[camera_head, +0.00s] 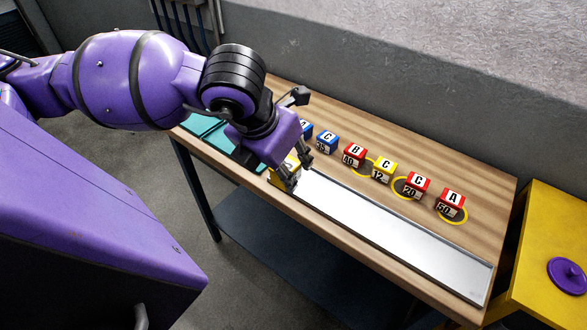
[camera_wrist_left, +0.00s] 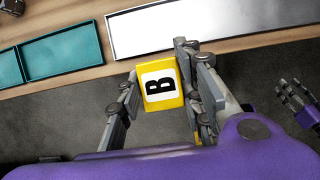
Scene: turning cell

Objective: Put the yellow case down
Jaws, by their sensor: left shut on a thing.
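My left gripper (camera_head: 292,172) is shut on a yellow case (camera_head: 276,181) at the left end of a long white tray (camera_head: 390,229). In the left wrist view the yellow case (camera_wrist_left: 161,86) sits between the two fingers, with a black B on a white label.
A row of lettered cases stands behind the tray: blue (camera_head: 327,141), red B (camera_head: 355,154), yellow C (camera_head: 384,169), red C (camera_head: 417,185) and red A (camera_head: 452,203). Yellow rings mark some spots. Teal trays (camera_wrist_left: 62,56) lie left. A yellow stand (camera_head: 548,240) is at right.

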